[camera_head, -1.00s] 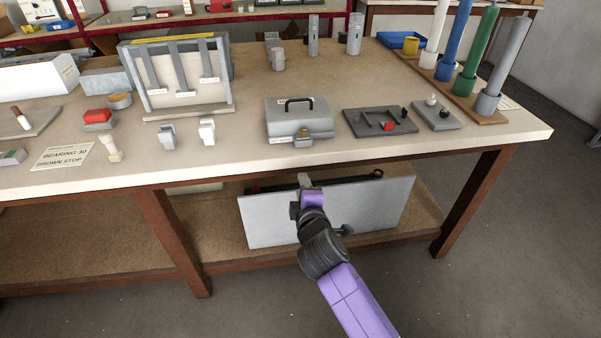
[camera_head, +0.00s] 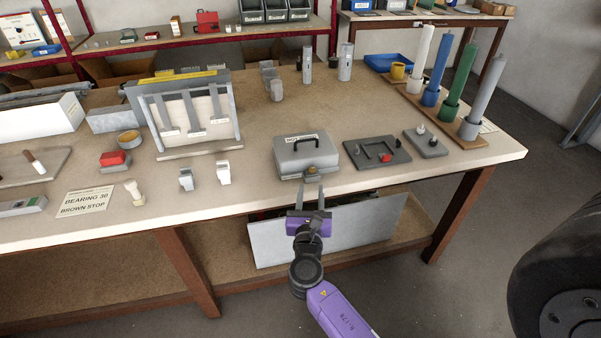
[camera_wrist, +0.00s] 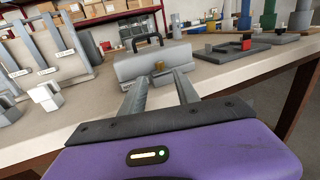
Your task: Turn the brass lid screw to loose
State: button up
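A grey metal box (camera_head: 301,150) with a black handle on its lid stands near the bench's front edge. A small brass screw (camera_head: 311,171) sits at the middle of its front side; the brass screw (camera_wrist: 159,66) also shows in the wrist view. My gripper (camera_head: 311,190) is in front of the box at the bench's front edge, its two fingers pointing at the brass screw. The fingers are apart with nothing between them. In the wrist view my gripper (camera_wrist: 161,82) has the screw showing beyond and between its fingertips, with no clear contact.
A dark plate with a red-tipped part (camera_head: 378,152) lies right of the box. Two small white-topped blocks (camera_head: 223,173) stand to its left. A slotted panel (camera_head: 192,117) stands behind left, and coloured columns (camera_head: 437,72) stand at the right. The bench edge lies under my gripper.

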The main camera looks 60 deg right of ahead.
aim_at(312, 171)
jog(key=x, duration=0.7)
jog(key=shift+w+d+p, duration=0.15)
jog(key=shift+d+p, duration=0.2)
jog(key=shift+p, duration=0.05)
grip_shut()
